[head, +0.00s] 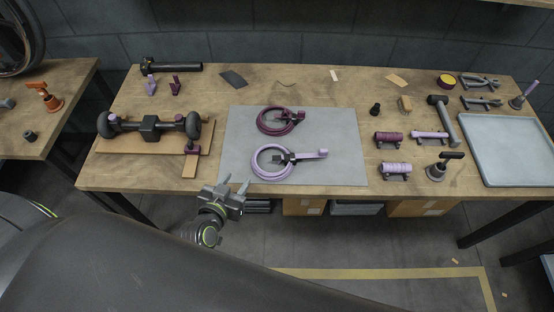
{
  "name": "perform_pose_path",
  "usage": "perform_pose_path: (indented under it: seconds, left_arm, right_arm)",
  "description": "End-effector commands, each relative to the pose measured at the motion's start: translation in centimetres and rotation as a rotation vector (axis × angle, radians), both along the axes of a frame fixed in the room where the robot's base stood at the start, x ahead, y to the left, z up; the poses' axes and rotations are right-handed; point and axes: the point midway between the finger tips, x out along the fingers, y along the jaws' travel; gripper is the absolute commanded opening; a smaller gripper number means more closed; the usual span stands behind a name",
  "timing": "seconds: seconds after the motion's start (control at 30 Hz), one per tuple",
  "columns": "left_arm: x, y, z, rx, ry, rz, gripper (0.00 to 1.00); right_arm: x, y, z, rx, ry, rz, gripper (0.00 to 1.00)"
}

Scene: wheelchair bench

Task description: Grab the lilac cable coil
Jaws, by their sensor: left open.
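The lilac cable coil (258,167) lies flat on the near half of a grey mat (340,130) on the wooden bench. A dark clip and a lilac end stick out from it to the right. A dark purple coil (264,126) lies just behind it on the same mat. My left gripper (234,184) is open and empty at the bench's front edge, to the left of and nearer than the lilac coil, and apart from it. My right gripper does not show.
A wheel-axle assembly (150,128) on a board stands to the left. Lilac and purple rollers (394,168), a hammer (442,118) and a pale blue tray (508,150) are on the right. The mat around the coils is clear.

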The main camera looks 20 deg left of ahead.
Motion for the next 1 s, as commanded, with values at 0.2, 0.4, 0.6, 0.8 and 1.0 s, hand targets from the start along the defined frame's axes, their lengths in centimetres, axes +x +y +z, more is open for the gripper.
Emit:
perform_pose_path:
  seconds: [0.2, 0.4, 0.6, 0.8, 1.0]
  left_arm:
    - [3.5, -0.1, -1.2, 0.0, 0.0, -0.002, 0.42]
    - [6.3, -0.1, -2.4, 0.001, 0.0, -0.001, 0.42]
    - [8.2, -0.1, -3.3, 0.001, 0.001, 0.0, 0.42]
    - [8.8, -0.2, -3.6, 0.0, 0.001, 0.0, 0.42]
    - [10.8, -0.2, -4.3, 0.002, 0.001, -0.001, 0.42]
  right_arm:
    - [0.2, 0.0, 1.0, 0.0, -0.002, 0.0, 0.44]
    - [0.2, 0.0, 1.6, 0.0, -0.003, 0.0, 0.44]
    - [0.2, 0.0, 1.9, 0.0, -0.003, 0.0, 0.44]
    - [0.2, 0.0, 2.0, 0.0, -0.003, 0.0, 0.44]
    - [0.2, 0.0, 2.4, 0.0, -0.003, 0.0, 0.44]
